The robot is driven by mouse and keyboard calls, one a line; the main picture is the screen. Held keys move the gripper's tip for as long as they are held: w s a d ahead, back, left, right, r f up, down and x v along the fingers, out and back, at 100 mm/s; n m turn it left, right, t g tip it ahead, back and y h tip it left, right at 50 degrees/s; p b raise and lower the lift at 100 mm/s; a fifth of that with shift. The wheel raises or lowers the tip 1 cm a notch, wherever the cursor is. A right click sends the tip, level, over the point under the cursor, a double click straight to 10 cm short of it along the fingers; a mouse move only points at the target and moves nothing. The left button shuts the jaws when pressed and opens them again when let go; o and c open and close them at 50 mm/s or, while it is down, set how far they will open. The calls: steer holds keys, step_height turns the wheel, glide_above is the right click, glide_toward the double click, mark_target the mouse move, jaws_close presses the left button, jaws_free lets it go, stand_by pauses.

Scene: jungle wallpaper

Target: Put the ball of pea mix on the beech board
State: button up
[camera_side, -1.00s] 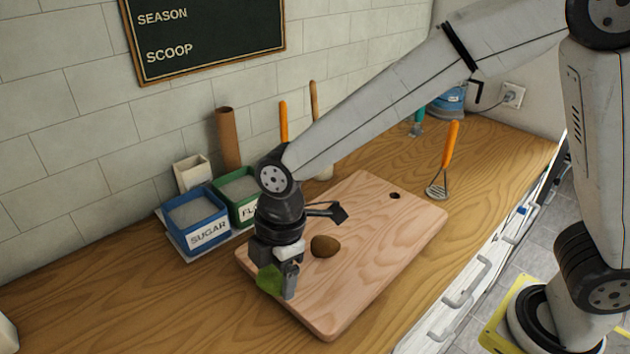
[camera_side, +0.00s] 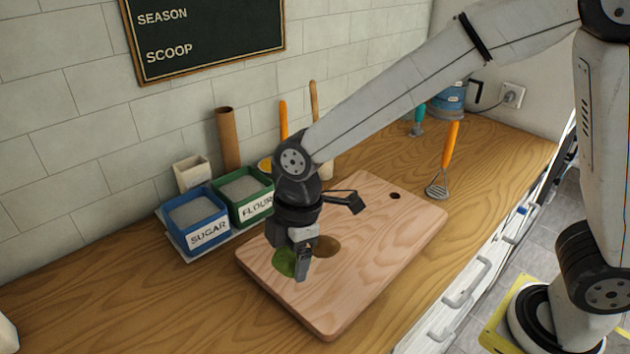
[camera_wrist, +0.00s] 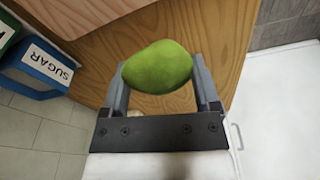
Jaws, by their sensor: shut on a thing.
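The ball of pea mix is a green, slightly uneven lump (camera_side: 284,262), partly hidden by my gripper in the side view. It also shows whole in the wrist view (camera_wrist: 157,67), between the two fingers. My gripper (camera_side: 296,264) is shut on it, pointing down over the left front part of the beech board (camera_side: 365,235). I cannot tell from the side view whether the ball touches the board.
Blue sugar bin (camera_side: 196,218) and green flour bin (camera_side: 243,190) stand left of the board, near the wall. The board's right half is clear.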

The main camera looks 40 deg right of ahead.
steer(key=s+d+r+m, duration=0.1)
steer(key=s+d+m, duration=0.2)
steer(key=d+m, duration=0.4)
steer(key=s+d+r+m+t+h, duration=0.1)
steer(key=s+d+m, duration=0.3)
steer(key=d, duration=1.6)
steer(key=m, duration=0.4)
steer(key=shift+d+r+h, duration=0.15)
steer(key=shift+r+h, duration=0.1)
steer(key=shift+h, duration=0.05)
glide_above(374, 218)
step_height(374, 218, down, 9)
steer(key=shift+r, duration=0.15)
steer(key=shift+w+d+f, duration=0.1)
steer(key=shift+w+f, duration=0.2)
steer(key=shift+w, duration=0.05)
